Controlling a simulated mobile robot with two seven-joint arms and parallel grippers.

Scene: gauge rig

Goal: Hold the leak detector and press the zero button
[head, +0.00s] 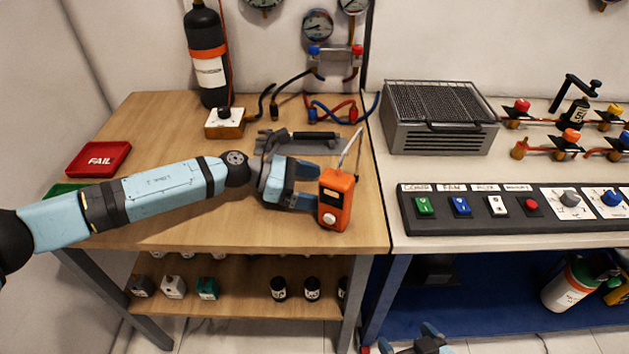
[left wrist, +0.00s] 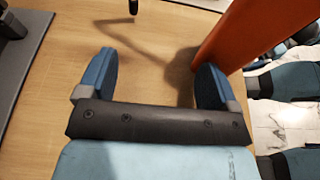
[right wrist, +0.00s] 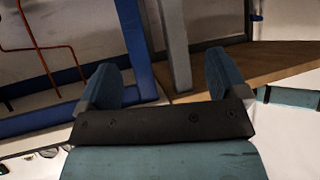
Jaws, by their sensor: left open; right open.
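The orange leak detector (head: 335,199) stands upright near the front right of the wooden bench, with a small dark screen, a round white button (head: 328,221) low on its front and a thin probe at its top. My left gripper (head: 309,187) is open just to its left, low over the bench. In the left wrist view the orange body (left wrist: 232,35) lies beyond and outside the right finger; only bare wood and shadow show between the fingers. My right gripper (right wrist: 163,85) is open and empty, low in front of the benches; part of it shows at the head view's bottom edge.
A grey stand with a dark bar (head: 300,140) lies behind the detector. A red FAIL tray (head: 99,159) and a green tray are at left. A white-topped block (head: 225,123) and black cylinder (head: 207,60) stand behind. A switch panel (head: 520,222) is on the right bench.

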